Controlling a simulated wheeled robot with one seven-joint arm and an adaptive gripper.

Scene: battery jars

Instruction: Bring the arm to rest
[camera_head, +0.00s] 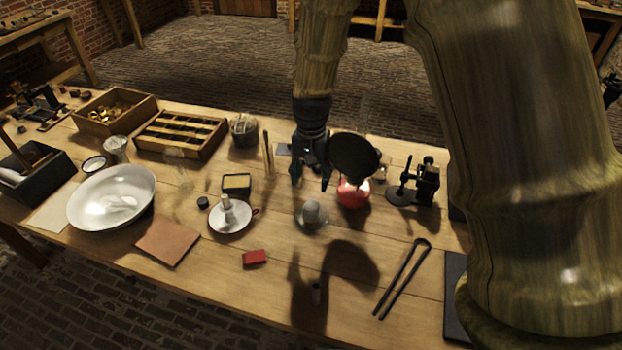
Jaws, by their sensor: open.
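My arm comes down from the top of the view, its large pale-green links filling the right side. My gripper (312,178) hangs over the middle of the wooden table (340,300), pointing down. Its dark fingers are apart and nothing shows between them. A dark round disc at its right partly covers a red glowing jar (352,193). A small pale rounded object (312,211) stands just in front of the fingers. The gap between fingertips and tabletop is hard to judge.
A white basin (88,208), a saucer (227,220), a brown mat (167,243) and a red box (254,258) lie to the left. Wooden trays (168,147) stand at the back left. Black tongs (398,285) and a black device (427,182) are at the right. The front middle is mostly clear.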

